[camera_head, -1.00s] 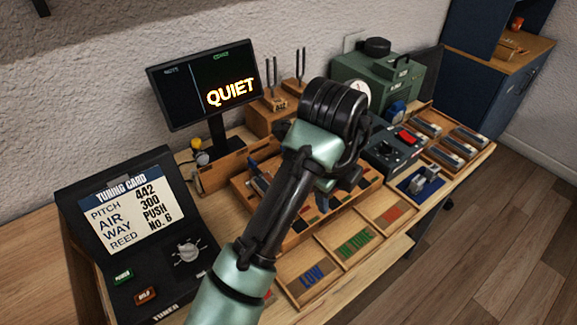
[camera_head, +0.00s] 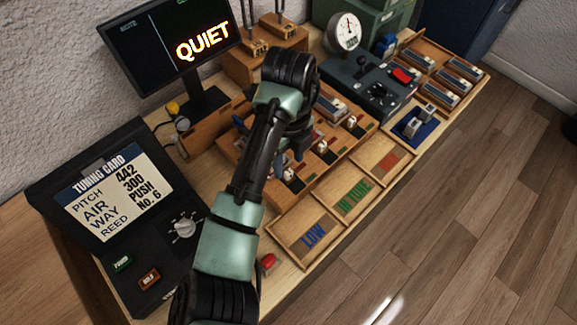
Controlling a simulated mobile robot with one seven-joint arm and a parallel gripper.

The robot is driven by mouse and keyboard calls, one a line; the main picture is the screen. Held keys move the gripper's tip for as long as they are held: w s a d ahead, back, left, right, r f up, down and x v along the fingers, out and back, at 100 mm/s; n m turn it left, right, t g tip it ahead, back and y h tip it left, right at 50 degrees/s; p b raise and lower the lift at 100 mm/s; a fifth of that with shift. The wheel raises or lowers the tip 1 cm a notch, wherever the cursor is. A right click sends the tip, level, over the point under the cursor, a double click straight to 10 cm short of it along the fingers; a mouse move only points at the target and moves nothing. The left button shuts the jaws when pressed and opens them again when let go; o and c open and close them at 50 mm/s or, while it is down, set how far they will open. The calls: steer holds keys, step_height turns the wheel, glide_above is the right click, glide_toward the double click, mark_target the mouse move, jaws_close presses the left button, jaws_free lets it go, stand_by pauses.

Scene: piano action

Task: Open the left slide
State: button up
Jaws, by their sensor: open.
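The wooden action board (camera_head: 335,165) carries a row of slides with small white knobs and dark and coloured marks. The left slide's white knob (camera_head: 289,174) shows at the left end of the row. Two more white knobs show further right, a middle one (camera_head: 322,147) and a right one (camera_head: 351,121). My gripper (camera_head: 283,160) points down over the left part of the board, close to the left knob. It is open, with nothing seen between its fingers. My arm hides part of the board's left end, and I cannot tell if a finger touches the knob.
A tuning card panel (camera_head: 115,190) with a dial stands at the left. A screen (camera_head: 170,50) reading QUIET stands behind. Trays marked LOW (camera_head: 312,237) and IN TUNE (camera_head: 353,197) lie in front. A dark control box (camera_head: 370,85) and a gauge (camera_head: 344,32) stand at the back right.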

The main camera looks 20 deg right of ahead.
mark_target(288, 171)
steer(key=shift+f, duration=1.7)
jaws_close()
steer(key=shift+w, duration=0.1)
